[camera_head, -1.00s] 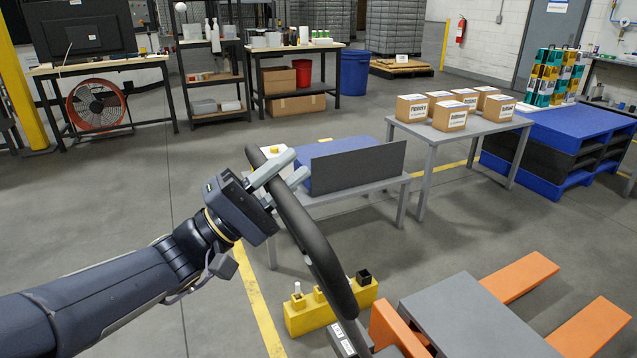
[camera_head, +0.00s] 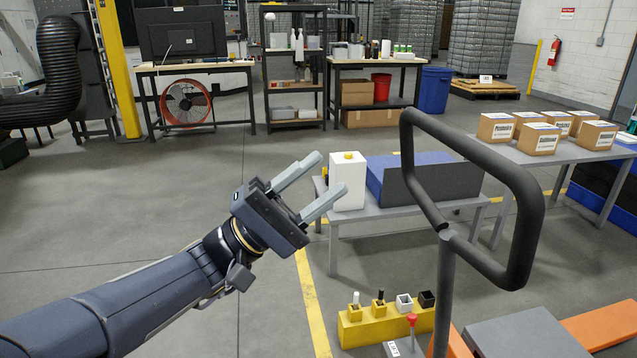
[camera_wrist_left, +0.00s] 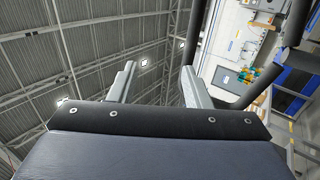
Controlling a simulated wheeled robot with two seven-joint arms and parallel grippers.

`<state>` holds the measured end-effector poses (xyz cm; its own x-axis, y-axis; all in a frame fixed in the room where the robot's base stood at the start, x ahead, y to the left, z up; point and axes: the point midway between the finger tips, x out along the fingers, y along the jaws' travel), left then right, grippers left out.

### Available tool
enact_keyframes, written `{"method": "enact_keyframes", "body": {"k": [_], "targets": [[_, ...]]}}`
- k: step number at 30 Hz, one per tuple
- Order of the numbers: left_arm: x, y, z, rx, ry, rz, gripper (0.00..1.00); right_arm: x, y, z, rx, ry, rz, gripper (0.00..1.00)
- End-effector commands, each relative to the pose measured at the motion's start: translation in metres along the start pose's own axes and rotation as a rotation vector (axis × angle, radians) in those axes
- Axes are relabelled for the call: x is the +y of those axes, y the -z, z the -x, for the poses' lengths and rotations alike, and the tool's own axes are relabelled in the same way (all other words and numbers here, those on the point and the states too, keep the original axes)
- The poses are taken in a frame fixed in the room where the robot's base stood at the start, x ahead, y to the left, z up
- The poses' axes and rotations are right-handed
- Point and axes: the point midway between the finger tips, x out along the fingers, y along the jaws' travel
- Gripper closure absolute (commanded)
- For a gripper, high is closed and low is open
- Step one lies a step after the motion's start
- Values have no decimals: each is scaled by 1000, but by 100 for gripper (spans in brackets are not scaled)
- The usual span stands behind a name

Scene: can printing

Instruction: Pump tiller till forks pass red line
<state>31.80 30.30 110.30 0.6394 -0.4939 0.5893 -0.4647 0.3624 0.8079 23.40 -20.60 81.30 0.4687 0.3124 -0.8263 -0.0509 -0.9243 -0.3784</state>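The pallet jack's tiller (camera_head: 522,200) is a dark loop handle on a grey post, standing upright right of centre in the head view. Dark bars, probably the tiller (camera_wrist_left: 296,22), cross the right of the left wrist view. The orange forks (camera_head: 603,325) show in part at the lower right, beside a grey deck. My left gripper (camera_head: 329,175) is open and empty, left of the tiller and apart from it. Its parted fingers also show in the left wrist view (camera_wrist_left: 158,85). No red line can be made out. My right gripper is out of view.
A yellow block (camera_head: 372,330) with several small items and a red-knobbed lever (camera_head: 412,320) are low by the post. Floor at left is clear.

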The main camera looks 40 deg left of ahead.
Motion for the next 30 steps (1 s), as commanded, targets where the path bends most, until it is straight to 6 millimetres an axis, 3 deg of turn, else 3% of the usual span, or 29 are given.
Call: {"method": "enact_keyframes", "body": {"k": [5,19,30], "targets": [[0,0,4,-1,0,-1,56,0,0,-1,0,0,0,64],[0,0,73,2,0,-2,56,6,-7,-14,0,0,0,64],[1,0,79,1,0,-1,56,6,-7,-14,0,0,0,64]]}}
